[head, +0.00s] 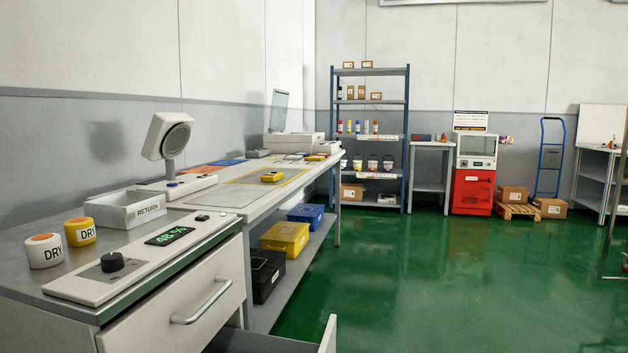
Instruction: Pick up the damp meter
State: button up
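No label in the head view names the damp meter, so I cannot tell for certain which thing it is. A small yellow handheld device (272,177) lies flat on a marked grey area of the long workbench (235,196); it looks like a meter. A pale control panel (150,262) on the near cabinet has a black knob (112,261) and a green display (170,236) that seems to read 48 %. My gripper is not in view.
Two pots marked DRY, one white (45,251) and one yellow (80,232), stand near a RETURN tray (126,209). A round-headed device (168,138) stands behind. Bins (285,238) sit under the bench. A drawer (328,338) edge shows low. The green floor (430,270) at right is clear.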

aim_at(272, 177)
jog(key=u, duration=1.25)
jog(key=k, duration=0.15)
jog(key=z, duration=2.3)
jog(key=i, duration=1.15)
jog(key=u, duration=1.1)
jog(key=i, duration=0.8)
jog(key=u, duration=0.8)
